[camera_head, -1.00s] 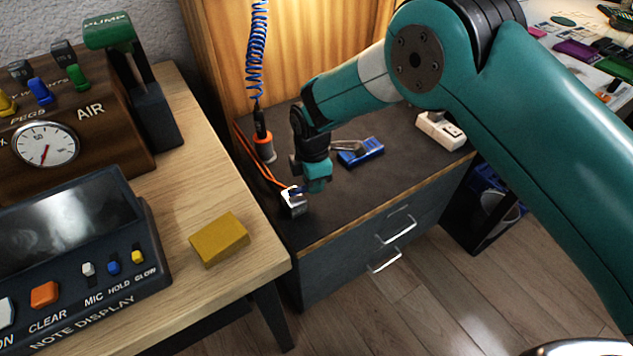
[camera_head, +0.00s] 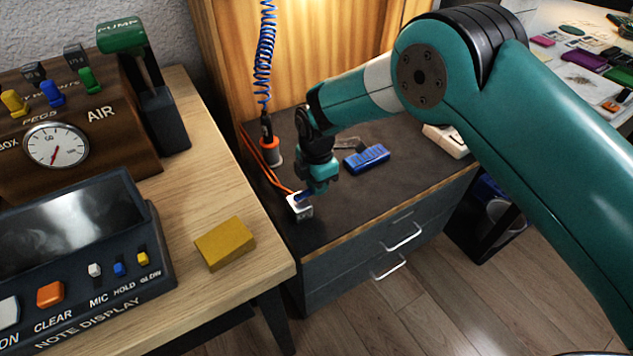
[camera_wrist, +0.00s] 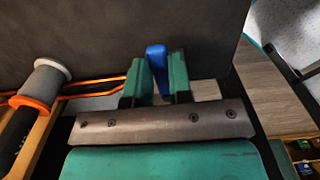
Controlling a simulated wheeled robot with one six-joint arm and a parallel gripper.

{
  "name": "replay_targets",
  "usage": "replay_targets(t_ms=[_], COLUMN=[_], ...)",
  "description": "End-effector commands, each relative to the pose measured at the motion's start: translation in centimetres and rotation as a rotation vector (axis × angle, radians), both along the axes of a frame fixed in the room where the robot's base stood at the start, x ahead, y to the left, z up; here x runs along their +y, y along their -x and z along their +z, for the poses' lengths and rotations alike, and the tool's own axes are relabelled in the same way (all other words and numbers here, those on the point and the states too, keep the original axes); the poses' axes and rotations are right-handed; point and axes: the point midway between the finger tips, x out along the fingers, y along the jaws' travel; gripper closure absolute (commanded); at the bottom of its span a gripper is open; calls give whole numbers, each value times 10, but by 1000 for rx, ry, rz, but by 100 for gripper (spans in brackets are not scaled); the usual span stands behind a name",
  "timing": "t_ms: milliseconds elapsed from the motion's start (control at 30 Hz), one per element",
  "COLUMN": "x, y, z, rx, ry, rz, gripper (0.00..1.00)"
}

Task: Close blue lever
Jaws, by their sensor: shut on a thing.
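A small blue lever (camera_wrist: 156,60) stands between the two teal fingers of my gripper (camera_wrist: 161,82) in the wrist view. In the head view my gripper (camera_head: 317,187) points down at the blue lever (camera_head: 304,196) on a small pale metal block (camera_head: 300,210). The block sits near the front left corner of the dark cabinet top. My gripper is shut on the lever and hides part of it. The lever's exact angle is hard to tell.
Orange hoses (camera_head: 262,167) run to the block beside an orange-collared connector (camera_head: 271,153). A blue ribbed object (camera_head: 367,158) and a white device (camera_head: 446,139) lie behind. The wooden table (camera_head: 222,190) at left holds a yellow block (camera_head: 225,243) and control boxes.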

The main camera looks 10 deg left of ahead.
Motion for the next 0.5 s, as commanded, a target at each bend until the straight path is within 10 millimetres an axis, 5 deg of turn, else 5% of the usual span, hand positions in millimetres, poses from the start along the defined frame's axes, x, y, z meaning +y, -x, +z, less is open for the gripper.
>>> replay_targets(t_ms=[133, 500], x=[2, 0], y=[0, 0], z=[1, 8], rx=[-2, -1], ry=[-4, -2], rz=[4, 1], gripper=[54, 54])
